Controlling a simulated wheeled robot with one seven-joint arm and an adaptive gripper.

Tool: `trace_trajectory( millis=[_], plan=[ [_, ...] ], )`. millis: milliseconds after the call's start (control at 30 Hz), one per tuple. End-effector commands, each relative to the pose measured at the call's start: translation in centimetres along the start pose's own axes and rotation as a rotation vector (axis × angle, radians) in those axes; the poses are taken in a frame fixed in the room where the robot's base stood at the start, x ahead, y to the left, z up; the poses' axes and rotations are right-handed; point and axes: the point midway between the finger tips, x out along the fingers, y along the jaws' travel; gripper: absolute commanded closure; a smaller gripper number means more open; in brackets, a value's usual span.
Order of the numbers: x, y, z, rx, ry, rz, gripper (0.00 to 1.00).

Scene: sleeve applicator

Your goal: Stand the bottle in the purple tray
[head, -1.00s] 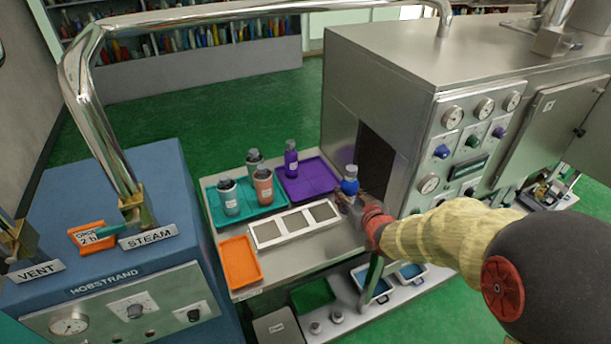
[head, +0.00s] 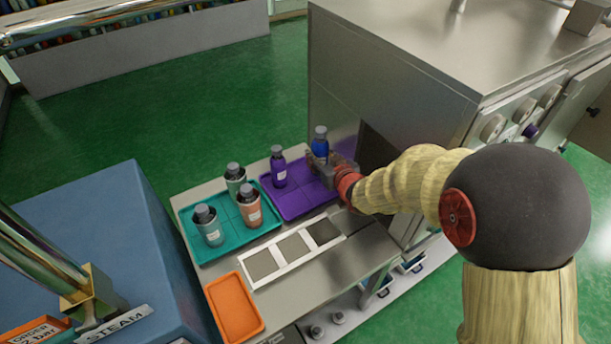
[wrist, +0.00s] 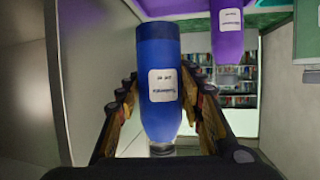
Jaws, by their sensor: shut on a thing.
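My gripper (head: 322,166) is shut on the blue bottle (head: 320,146), with its fingers on both sides of the bottle. The bottle has a grey cap and is held upright over the back right part of the purple tray (head: 296,204). In the wrist view the blue bottle (wrist: 160,85) appears upside down with its white label facing me, and the tray (wrist: 165,8) shows at the top edge. I cannot tell whether the bottle's base touches the tray. A purple bottle (head: 278,168) stands at the tray's left back part.
A teal tray (head: 208,253) with several bottles adjoins on the left. A white frame with grey panels (head: 293,247) and an orange tray (head: 234,307) lie in front. The steel machine (head: 400,85) stands close on the right. The purple tray's front part is free.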

Motion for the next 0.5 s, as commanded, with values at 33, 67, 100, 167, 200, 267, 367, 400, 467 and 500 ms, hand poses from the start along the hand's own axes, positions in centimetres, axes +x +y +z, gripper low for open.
trace_trajectory(
  millis=[33,67,100,167,200,267,367,400,467,500],
  plan=[
    [0.4,0.0,1.0,0.0,-0.002,0.0,0.97],
    [0.6,0.0,1.5,0.0,-0.002,0.0,0.97],
    [0.9,0.0,2.2,-0.001,-0.002,-0.001,0.97],
    [1.3,0.0,3.3,0.0,-0.003,0.0,0.97],
    [1.6,0.0,3.9,0.001,-0.002,0.0,0.97],
    [1.9,0.0,4.6,0.001,-0.002,0.0,0.97],
    [2.2,0.0,5.1,-0.001,0.002,0.0,0.97],
    [2.3,0.0,5.4,-0.001,0.002,0.0,0.97],
    [2.6,0.0,6.2,-0.001,0.0,0.0,0.97],
    [2.8,0.0,6.8,0.0,-0.002,0.0,0.97]
  ],
)
